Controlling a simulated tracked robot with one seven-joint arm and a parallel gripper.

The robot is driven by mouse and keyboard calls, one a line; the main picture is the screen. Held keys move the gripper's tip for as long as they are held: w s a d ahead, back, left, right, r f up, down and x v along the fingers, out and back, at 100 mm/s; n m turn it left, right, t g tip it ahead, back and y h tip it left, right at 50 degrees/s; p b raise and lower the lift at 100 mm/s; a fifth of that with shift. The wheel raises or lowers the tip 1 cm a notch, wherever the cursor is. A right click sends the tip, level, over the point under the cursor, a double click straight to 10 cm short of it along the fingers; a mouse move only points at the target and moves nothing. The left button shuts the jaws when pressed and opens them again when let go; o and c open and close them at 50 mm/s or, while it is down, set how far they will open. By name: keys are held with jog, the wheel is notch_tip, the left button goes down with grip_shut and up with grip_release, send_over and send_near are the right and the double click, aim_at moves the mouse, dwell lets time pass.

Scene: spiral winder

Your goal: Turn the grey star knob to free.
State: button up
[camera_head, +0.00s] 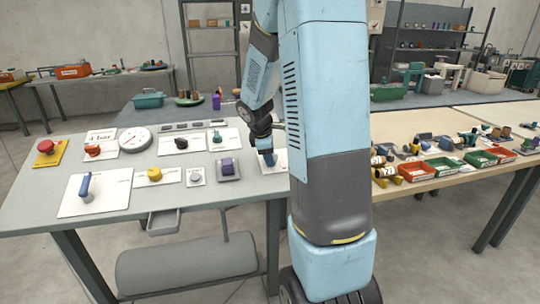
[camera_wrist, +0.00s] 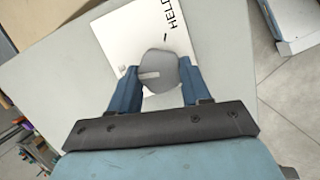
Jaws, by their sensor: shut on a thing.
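The grey star knob (camera_wrist: 160,66) sits on a white plate (camera_wrist: 122,38) in the wrist view. A pale bar on its top points to the left of the picture. The word HELD is printed beyond the knob, with a short black tick near the knob. No word "free" is readable. My gripper (camera_wrist: 156,82) has its blue fingers on both sides of the knob and is shut on it. In the head view my gripper (camera_head: 268,158) is down at the plate (camera_head: 281,167), and the knob cannot be made out there.
On the grey bench left of my gripper are a purple block switch (camera_head: 228,168), a small grey knob (camera_head: 195,175), a yellow knob (camera_head: 154,174), a blue lever (camera_head: 85,184) and a round dial (camera_head: 134,140). A second table with red and green bins (camera_head: 416,171) stands right.

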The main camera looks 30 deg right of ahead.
jog(key=shift+s+f+n, duration=0.1)
jog(key=shift+s+n, duration=0.05)
jog(key=shift+n, duration=0.85)
jog(key=o, duration=1.1)
jog(key=shift+t, duration=0.3)
jog(key=shift+c, duration=0.2)
jog(key=v, duration=1.4)
jog(key=shift+a, duration=0.2)
jog(key=shift+f, duration=0.1)
